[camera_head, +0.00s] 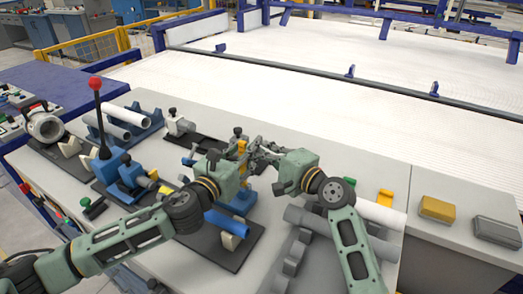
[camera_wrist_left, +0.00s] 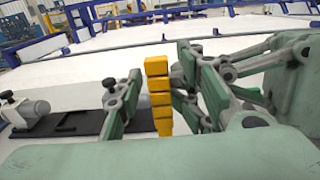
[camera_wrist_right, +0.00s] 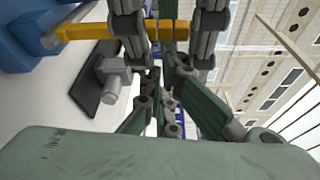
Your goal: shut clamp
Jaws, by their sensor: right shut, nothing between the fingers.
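The clamp's yellow handle (camera_head: 242,148) stands upright above a blue base (camera_head: 243,202) near the middle of the bench. In the left wrist view the yellow handle (camera_wrist_left: 158,92) shows between the fingers of my left gripper (camera_wrist_left: 165,100), which are apart on either side of it. Whether they touch it is unclear. My right gripper (camera_wrist_right: 160,78) is shut and empty, close to the handle from the right. In the right wrist view the yellow bar (camera_wrist_right: 85,31) runs across the top, partly covered by grey finger parts. In the head view the grippers hide much of the clamp.
A blue pipe (camera_head: 226,222) lies on a black plate (camera_head: 222,247) in front of the clamp. A grey rack (camera_head: 300,240) is at front right. A white conveyor (camera_head: 330,120) lies behind.

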